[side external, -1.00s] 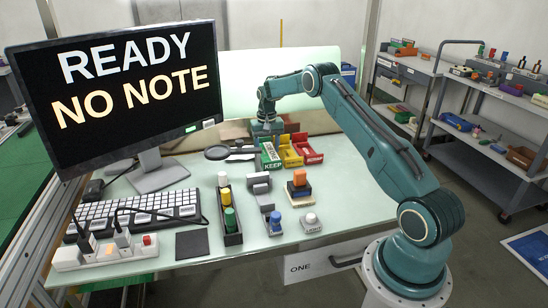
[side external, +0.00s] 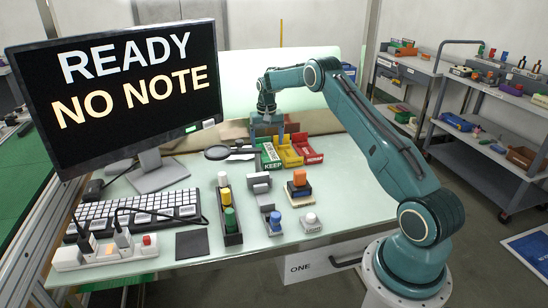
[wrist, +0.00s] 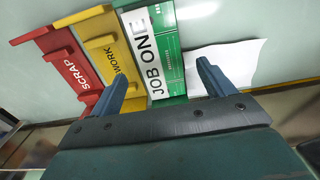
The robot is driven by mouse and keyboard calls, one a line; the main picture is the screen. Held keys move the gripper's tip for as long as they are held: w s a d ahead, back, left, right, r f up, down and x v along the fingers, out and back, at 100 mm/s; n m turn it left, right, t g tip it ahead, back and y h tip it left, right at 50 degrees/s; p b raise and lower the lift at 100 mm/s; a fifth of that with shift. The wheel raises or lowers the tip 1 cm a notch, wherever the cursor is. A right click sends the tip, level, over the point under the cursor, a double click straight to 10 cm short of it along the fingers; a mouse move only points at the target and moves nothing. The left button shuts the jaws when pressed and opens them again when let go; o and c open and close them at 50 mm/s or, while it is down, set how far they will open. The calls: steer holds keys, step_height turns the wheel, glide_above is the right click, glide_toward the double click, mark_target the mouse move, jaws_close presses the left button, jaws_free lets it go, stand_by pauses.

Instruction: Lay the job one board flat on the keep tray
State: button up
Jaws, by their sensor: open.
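The job one board (wrist: 172,52) is green with a white strip reading JOB ONE. In the wrist view it lies on the green keep tray (wrist: 124,4) and looks flat. In the side view the keep tray (side external: 272,166) stands left of the yellow tray, its front marked KEEP; the board is too small there to read. My gripper (side external: 268,137) is above the back of the trays. In the wrist view its two blue fingers (wrist: 163,68) are spread apart, one on each side of the board in the picture, holding nothing.
The yellow tray (wrist: 108,48) and the red scrap tray (wrist: 75,72) stand beside the keep tray. A white sheet (wrist: 238,58) lies on its other side. A magnifier (side external: 217,153) is near the trays. The monitor (side external: 120,90) reads READY, NO NOTE.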

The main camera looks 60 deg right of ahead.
step_height(320, 180, up, 11)
steer(key=shift+f, duration=0.15)
stand_by(0.6)
step_height(320, 180, up, 7)
glide_above(267, 152)
steer(key=shift+r, duration=0.25)
stand_by(0.4)
stand_by(0.3)
